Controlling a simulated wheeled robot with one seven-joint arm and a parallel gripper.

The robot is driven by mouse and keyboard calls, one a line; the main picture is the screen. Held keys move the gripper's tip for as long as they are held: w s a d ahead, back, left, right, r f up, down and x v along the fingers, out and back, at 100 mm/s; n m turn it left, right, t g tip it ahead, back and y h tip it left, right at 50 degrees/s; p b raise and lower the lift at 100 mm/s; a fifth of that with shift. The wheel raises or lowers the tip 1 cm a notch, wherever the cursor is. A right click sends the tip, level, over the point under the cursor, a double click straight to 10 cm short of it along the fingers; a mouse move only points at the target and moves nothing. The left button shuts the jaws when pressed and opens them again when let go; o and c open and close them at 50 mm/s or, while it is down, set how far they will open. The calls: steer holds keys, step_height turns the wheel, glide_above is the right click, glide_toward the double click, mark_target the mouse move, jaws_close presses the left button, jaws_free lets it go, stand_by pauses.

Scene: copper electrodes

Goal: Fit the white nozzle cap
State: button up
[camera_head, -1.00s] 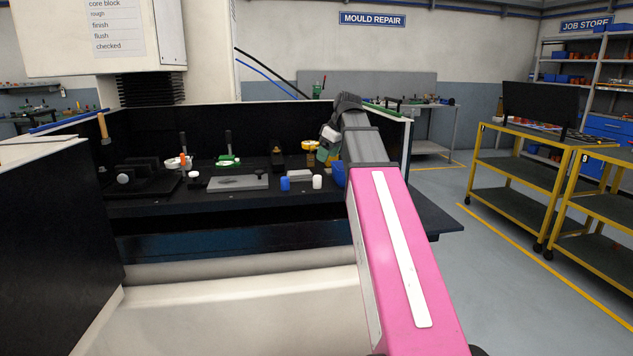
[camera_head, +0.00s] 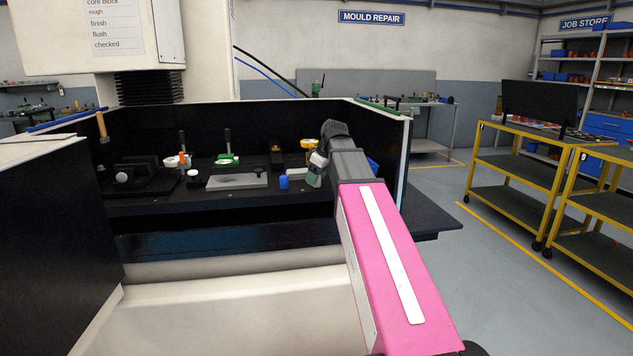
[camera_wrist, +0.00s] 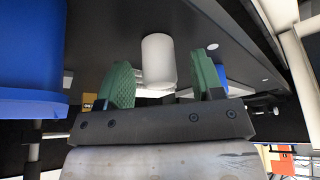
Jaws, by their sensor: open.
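The white nozzle cap (camera_wrist: 158,58) is a plain white cylinder on the dark bench. In the wrist view it stands in the gap between the two green fingers of my gripper (camera_wrist: 160,85), seemingly just beyond their tips. The fingers are apart, and I see no clear contact with the cap. In the head view my gripper (camera_head: 314,178) is low over the right part of the bench, just right of a blue cap (camera_head: 284,182). The white cap is hidden there behind my gripper.
A grey plate (camera_head: 237,181) lies left of the blue cap. Small fixtures, including a green-based one (camera_head: 227,160) and an orange-and-white one (camera_head: 177,161), stand behind it. A blue bin (camera_wrist: 32,50) is close at left in the wrist view. Dark walls edge the bench.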

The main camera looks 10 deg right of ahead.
steer(key=c, duration=0.8)
steer(key=shift+o, duration=0.2)
steer(key=shift+r, duration=0.15)
steer(key=shift+r, duration=0.5)
step_height(320, 180, up, 3)
steer(key=shift+w+f, duration=0.1)
steer(key=shift+f, duration=0.1)
steer(key=s+a+r, duration=0.6)
steer(key=a+r, duration=0.1)
steer(key=a, duration=0.3)
steer(key=shift+s, duration=0.1)
steer(key=o, duration=0.4)
steer(key=shift+c, duration=0.2)
steer(key=c, duration=0.4)
